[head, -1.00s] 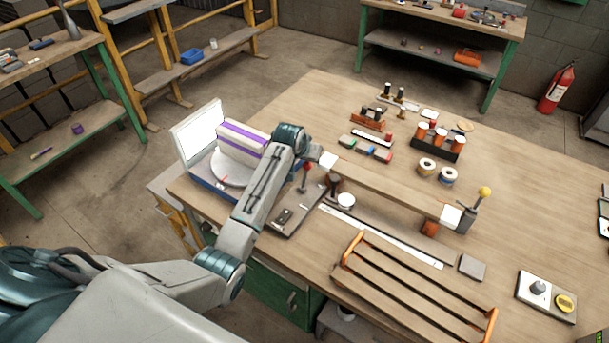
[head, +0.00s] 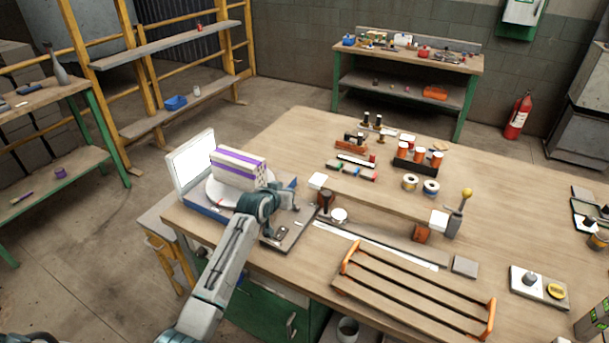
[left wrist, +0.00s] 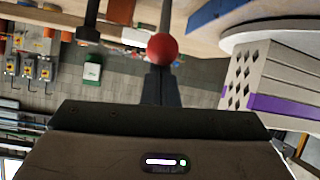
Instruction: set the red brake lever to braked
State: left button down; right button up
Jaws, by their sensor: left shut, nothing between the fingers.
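The red ball knob (left wrist: 163,47) of the brake lever shows in the left wrist view, right at the tips of my shut left gripper (left wrist: 160,76). A thin shaft runs up from the knob there. I cannot tell whether the fingers touch the knob. Nothing shows between the fingers. In the head view the lever's dark base plate (head: 296,236) lies at the near left of the workbench. My left wrist and gripper (head: 285,196) hang over it and hide the lever and knob, so the lever's angle is unclear. My right gripper is in neither view.
A white-and-purple hollow brick (head: 237,168) sits on a round turntable just left of my left gripper. A yellow-knobbed lever (head: 460,210), an orange-ended slatted rack (head: 415,295) and spools (head: 431,187) stand to the right. The bench's right middle is fairly clear.

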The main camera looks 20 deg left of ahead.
pick_arm(q)
jog(key=shift+s+f, duration=0.1)
jog(key=shift+f, duration=0.05)
jog(key=shift+s+f, duration=0.1)
jog(key=shift+f, duration=0.05)
pick_arm(e)
jog(key=shift+s, duration=0.35)
